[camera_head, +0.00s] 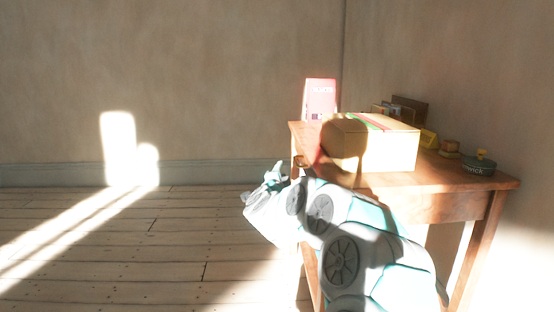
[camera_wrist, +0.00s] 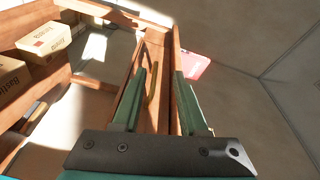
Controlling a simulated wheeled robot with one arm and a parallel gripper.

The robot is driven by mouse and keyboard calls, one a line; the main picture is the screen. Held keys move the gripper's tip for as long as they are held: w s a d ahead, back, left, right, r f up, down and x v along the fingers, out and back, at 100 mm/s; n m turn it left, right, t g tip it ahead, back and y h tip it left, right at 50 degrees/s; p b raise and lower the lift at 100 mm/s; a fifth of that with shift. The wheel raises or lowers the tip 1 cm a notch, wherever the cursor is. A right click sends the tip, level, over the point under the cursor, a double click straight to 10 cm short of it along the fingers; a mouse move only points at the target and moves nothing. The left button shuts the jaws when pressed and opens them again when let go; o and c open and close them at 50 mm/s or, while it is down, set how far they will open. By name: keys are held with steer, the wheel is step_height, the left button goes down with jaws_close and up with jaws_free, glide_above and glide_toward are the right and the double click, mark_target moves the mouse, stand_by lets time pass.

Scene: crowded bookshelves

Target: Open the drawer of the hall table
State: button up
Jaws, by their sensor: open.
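The wooden hall table (camera_head: 455,206) stands at the right against the wall. In the wrist view its wooden end (camera_wrist: 160,108) fills the space between my fingers. A slim brass-coloured bar, apparently the drawer handle (camera_wrist: 153,82), runs along that face between the fingers. In the head view a small handle-like shape (camera_head: 300,162) shows at the table's left end. My gripper (camera_wrist: 161,72) is open, its green fingers on either side of the bar, holding nothing. In the head view my gripper (camera_head: 273,173) is at the table's left end. I cannot tell whether the drawer is shut.
A cardboard box (camera_head: 390,150) with a striped top and a pink packet (camera_head: 320,98) stand on the table. A dark green tin (camera_head: 478,168) and small items sit behind. Cardboard boxes (camera_wrist: 43,40) show at left in the wrist view. The floor (camera_head: 120,235) at left is clear.

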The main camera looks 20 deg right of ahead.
mark_target(296, 160)
steer(key=shift+w+d+r+m+g+h, duration=0.15)
steer(key=shift+w+d+m+h, duration=0.3)
steer(key=shift+w+d, duration=0.8)
steer(key=shift+w+d+f+m+g+h, duration=0.15)
steer(key=shift+w+d+m+h, duration=0.3)
steer(key=shift+w+d, duration=0.8)
steer(key=shift+w+d+r+m+g+h, duration=0.1)
steer(key=shift+w+d+m+g+h, duration=0.3)
steer(key=shift+w+d, duration=0.85)
steer(key=shift+s+d, duration=0.3)
steer(key=shift+c, duration=0.3)
jaws_close()
